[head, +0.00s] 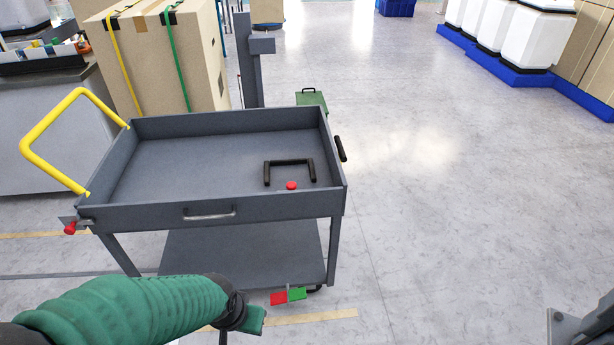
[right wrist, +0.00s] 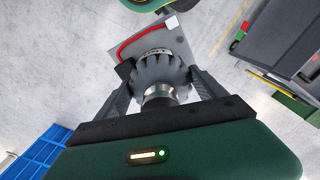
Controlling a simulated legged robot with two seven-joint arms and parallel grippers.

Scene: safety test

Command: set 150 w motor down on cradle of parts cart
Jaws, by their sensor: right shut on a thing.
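The parts cart (head: 185,212) is grey with a shallow tray and stands ahead of me in the head view. A black U-shaped bracket (head: 290,162), likely the cradle, is in the right part of its tray with nothing on it. In the right wrist view my right gripper (right wrist: 160,88) is shut on the ribbed grey motor (right wrist: 158,68), with a finger on each side. A red cable or strip curves beside the motor. The cart also shows at the right of that view (right wrist: 285,45). My left gripper (head: 250,320) is low in front of the cart; its fingers are not clear.
A yellow handle (head: 52,120) sticks out from the cart's left side. A strapped cardboard box (head: 150,60) and a grey post (head: 250,65) stand behind it. White containers (head: 530,35) on blue bases are at the far right. The floor right of the cart is clear.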

